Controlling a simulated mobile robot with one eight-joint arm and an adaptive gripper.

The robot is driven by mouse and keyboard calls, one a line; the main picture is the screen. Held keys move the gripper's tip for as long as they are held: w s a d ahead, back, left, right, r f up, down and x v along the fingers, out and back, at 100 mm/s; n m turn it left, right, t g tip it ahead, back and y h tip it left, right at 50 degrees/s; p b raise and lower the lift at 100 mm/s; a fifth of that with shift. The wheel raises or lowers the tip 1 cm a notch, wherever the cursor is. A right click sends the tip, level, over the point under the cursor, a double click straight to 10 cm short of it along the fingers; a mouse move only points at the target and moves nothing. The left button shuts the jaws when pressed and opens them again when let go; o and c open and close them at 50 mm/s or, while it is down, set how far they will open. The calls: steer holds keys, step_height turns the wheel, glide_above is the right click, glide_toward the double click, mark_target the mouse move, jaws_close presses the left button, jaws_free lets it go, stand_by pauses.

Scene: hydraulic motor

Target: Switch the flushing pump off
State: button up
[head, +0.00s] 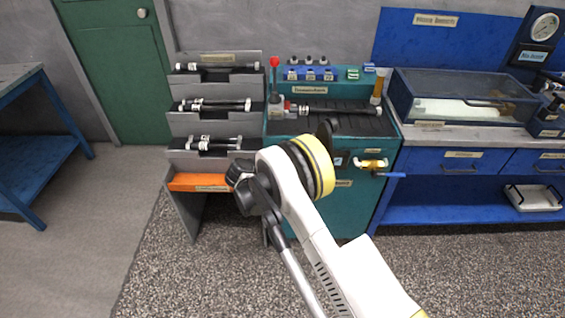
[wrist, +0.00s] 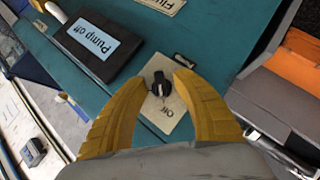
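In the wrist view a black rotary knob (wrist: 161,88) with a white mark sits on a beige plate (wrist: 172,107) on the teal cabinet front (wrist: 225,30). The word "Off" reads upside down on the plate. A black display (wrist: 93,45) beside it reads "Pump off", also upside down. My gripper (wrist: 163,78) is open, with its two yellow fingers on either side of the knob. I cannot tell whether they touch it. In the head view the teal cabinet (head: 350,212) stands in the middle, and my arm hides the knob and most of the gripper.
A yellow fitting with a blue handle (head: 372,163) sticks out of the cabinet front, right of my arm. A grey rack (head: 217,60) with an orange tray (head: 198,182) stands close on the left. A blue bench (head: 470,215) adjoins on the right. The floor in front is clear.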

steer(key=shift+s+a+r, duration=0.1)
steer(key=shift+s, duration=0.05)
steer(key=v, duration=1.1)
steer(key=shift+s+r, duration=0.2)
steer(key=shift+s, duration=0.1)
